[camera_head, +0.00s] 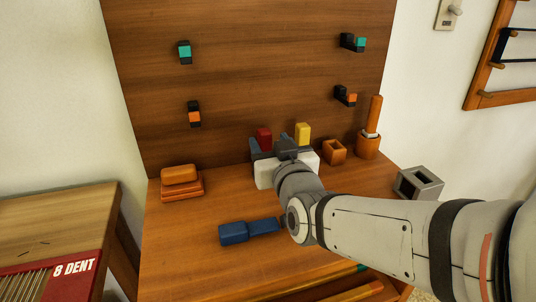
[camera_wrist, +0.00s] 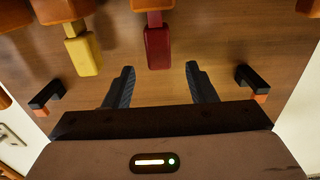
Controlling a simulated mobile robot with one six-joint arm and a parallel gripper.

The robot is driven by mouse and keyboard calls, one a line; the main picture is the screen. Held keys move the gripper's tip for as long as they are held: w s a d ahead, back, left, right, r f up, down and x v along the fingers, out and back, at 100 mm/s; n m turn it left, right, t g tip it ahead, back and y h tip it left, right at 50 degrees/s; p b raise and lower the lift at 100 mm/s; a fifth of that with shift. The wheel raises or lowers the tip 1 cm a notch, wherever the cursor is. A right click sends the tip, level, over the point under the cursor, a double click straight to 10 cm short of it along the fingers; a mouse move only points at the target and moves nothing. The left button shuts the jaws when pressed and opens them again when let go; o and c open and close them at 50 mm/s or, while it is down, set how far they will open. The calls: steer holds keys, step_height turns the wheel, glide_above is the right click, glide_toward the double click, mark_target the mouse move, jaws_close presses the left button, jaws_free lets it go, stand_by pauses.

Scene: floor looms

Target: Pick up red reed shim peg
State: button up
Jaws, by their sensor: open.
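The red reed shim peg (camera_head: 264,138) stands upright at the back of the wooden worktop, its lower part hidden behind my gripper (camera_head: 284,150). In the wrist view the red peg (camera_wrist: 157,46) sits in a brown holder at the top edge. Its end points between the fingertips of my gripper (camera_wrist: 160,69). My gripper is open, with a finger on each side and clear space between each finger and the peg. I cannot tell how far the peg is in depth.
A yellow peg (camera_head: 303,132) stands close right of the red one. An orange cup (camera_head: 335,151) and a holder with an upright orange handle (camera_head: 374,115) are farther right. A blue tool (camera_head: 248,231) lies in front. Hooks (camera_head: 185,52) stick out from the back panel.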

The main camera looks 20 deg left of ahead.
mark_target(263, 129)
steer(key=b+x, duration=0.1)
steer(key=x, duration=0.6)
steer(key=shift+r, duration=0.1)
steer(key=shift+d, duration=0.1)
steer(key=c, duration=1.1)
